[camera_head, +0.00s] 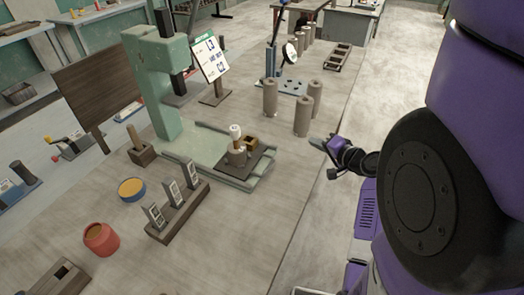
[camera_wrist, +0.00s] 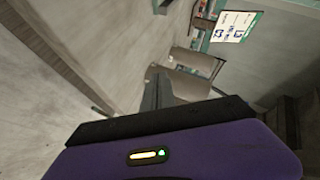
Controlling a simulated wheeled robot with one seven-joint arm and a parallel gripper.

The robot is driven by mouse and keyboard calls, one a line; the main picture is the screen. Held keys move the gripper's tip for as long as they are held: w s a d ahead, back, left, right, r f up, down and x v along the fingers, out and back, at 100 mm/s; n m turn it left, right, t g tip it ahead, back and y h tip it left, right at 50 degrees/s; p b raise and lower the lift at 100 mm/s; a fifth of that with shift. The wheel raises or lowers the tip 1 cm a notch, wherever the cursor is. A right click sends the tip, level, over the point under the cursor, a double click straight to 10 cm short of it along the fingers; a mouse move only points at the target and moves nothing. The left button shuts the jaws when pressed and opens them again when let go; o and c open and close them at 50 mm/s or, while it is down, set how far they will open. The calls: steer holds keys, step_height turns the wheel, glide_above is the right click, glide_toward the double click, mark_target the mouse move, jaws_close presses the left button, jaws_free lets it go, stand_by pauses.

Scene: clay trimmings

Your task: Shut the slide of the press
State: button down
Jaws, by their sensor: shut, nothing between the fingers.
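The press (camera_head: 160,85) is a pale green frame with a dark vertical ram, standing on the bench at centre left in the head view. Its slide (camera_head: 262,163), a dark plate on green rails, extends out in front of the column toward the right. A white-topped peg in a grey-brown block (camera_head: 236,151) and a small brass-coloured block (camera_head: 250,142) sit on the slide.
Several grey cylinders (camera_head: 270,97) stand behind the slide, near my gripper. A rack with upright tags (camera_head: 174,207), a blue bowl (camera_head: 132,189) and a red pot (camera_head: 100,239) stand in front of the press. A sign (camera_wrist: 235,25) shows in the wrist view. The bench right of the rack is clear.

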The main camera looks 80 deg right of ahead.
mark_target(253, 149)
steer(key=a+t+y, duration=0.1)
steer(key=w+r+t+y, duration=0.1)
steer(key=t, duration=0.1)
steer(key=shift+w+a+r+y, duration=0.15)
steer(key=shift+a+r+y, duration=0.15)
steer(key=shift+a+y, duration=0.1)
steer(key=a+y, duration=0.1)
steer(key=a, duration=0.1)
steer(key=w+a+n+t+y, duration=0.1)
steer(key=a, duration=0.1)
steer(key=w+a+t+y, duration=0.1)
steer(key=a, duration=0.1)
steer(key=shift+w+f+n+y, duration=0.2)
steer(key=shift+w+n+y, duration=0.05)
steer(key=shift+n+y, duration=0.05)
steer(key=shift+w+a+f+y, duration=0.1)
steer(key=shift+w+a+y, duration=0.1)
steer(key=shift+y, duration=0.1)
steer(key=x, duration=0.4)
steer(key=p+x, duration=0.1)
steer(key=x, duration=0.4)
steer(key=r+p+x, duration=0.1)
steer(key=x, duration=0.3)
steer(key=shift+w+d+f, duration=0.1)
steer(key=shift+w+d, duration=0.15)
steer(key=shift+w, duration=0.15)
